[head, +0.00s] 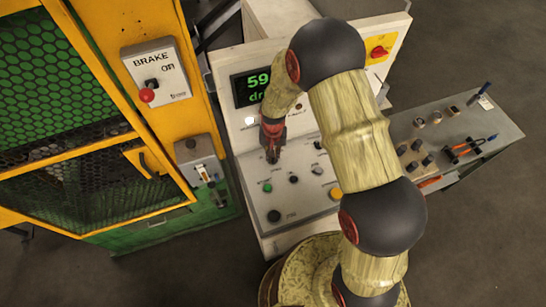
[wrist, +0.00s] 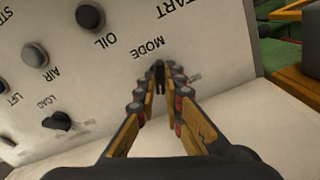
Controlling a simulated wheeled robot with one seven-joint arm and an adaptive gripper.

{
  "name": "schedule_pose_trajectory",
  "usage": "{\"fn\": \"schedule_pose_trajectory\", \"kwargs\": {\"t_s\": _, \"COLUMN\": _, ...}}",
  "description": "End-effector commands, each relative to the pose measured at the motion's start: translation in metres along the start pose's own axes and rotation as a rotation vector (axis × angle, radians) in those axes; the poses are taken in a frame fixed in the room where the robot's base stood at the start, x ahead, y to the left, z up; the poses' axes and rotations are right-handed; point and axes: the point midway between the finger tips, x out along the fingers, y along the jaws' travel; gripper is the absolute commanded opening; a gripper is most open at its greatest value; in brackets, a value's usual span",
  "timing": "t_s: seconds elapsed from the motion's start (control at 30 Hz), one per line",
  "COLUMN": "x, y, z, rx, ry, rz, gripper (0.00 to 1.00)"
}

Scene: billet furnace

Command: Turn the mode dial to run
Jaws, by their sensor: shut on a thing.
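My gripper (head: 272,152) is over the sloping control panel (head: 300,200) of the console in the head view. In the wrist view its fingers (wrist: 160,92) converge just below the MODE label, shut on the dark mode dial (wrist: 160,74). Only a small part of the dial shows between the fingertips. Its pointer and the run mark cannot be made out.
Near the dial are the OIL knob (wrist: 90,15), the AIR knob (wrist: 35,53) and the LOAD lever (wrist: 57,121). A green button (head: 267,187) and a yellow button (head: 335,193) are on the panel. A brake box (head: 157,75) is at left, a tool bench (head: 455,135) at right.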

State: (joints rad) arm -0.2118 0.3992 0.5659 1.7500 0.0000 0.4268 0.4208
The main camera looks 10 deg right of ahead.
Motion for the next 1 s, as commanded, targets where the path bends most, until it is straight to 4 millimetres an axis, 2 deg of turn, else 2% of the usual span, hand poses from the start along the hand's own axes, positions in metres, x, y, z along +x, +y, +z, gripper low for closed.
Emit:
{"fn": "schedule_pose_trajectory", "kwargs": {"t_s": 0.2, "x": 0.0010, "y": -0.0003, "z": -0.0006, "rx": 0.171, "ry": 0.002, "rz": -0.001, "gripper": 0.00}}
{"fn": "schedule_pose_trajectory", "kwargs": {"t_s": 0.5, "x": 0.0003, "y": -0.0003, "z": -0.0005, "rx": 0.331, "ry": 0.001, "rz": -0.001, "gripper": 0.00}}
{"fn": "schedule_pose_trajectory", "kwargs": {"t_s": 1.0, "x": -0.0003, "y": -0.0003, "z": -0.0005, "rx": 0.393, "ry": 0.001, "rz": -0.001, "gripper": 0.00}}
